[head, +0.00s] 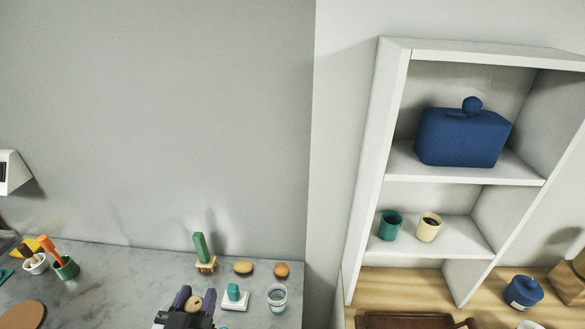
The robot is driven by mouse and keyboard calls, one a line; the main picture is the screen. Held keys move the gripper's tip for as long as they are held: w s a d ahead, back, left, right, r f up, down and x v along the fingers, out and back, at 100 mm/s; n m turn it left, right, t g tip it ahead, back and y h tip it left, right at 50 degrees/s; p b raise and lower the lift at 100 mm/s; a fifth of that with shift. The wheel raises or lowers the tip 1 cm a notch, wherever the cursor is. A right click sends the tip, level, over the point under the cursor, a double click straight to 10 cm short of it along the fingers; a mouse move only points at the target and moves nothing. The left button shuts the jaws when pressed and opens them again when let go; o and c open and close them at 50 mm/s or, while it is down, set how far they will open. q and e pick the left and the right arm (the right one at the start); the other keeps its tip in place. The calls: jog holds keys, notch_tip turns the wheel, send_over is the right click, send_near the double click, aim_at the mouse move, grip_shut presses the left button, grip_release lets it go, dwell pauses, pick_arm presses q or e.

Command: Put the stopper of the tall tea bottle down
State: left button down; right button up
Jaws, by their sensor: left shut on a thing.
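My left gripper (195,301) is at the bottom of the head view, over the grey marble counter. Its two purple fingers are shut on a small round tan piece, which looks like the stopper (195,304). I cannot tell how high above the counter it is held. I cannot make out the tall tea bottle in this view. My right gripper is not in view.
The marble counter (120,262) holds a green upright block on a wooden stand (206,265), a yellowish round item (243,268), an orange-brown one (282,270), a teal piece on a white base (235,306) and a clear glass (277,298). A white shelf (365,190) stands right.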

pick_arm(q)
jog(key=shift+w+a+f+n+y, duration=0.15)
jog(key=shift+a+y, duration=0.1)
jog(key=shift+a, duration=0.1)
jog(key=shift+w+a+f+n+y, duration=0.1)
jog(key=shift+a+f+n+y, duration=0.05)
jog(key=shift+a+y, duration=0.15)
jog(key=s+d+m+g+h, duration=0.35)
jog(key=d+m+h, duration=0.45)
jog(key=d+h, duration=0.4)
jog(key=w+d+f+m+g+h, duration=0.4)
jog(key=d+f+g, duration=0.1)
jog(key=f+g, duration=0.1)
jog(key=shift+w+d+f+m, duration=0.15)
jog(key=shift+w+d+m, duration=0.15)
jog(key=shift+d, duration=0.1)
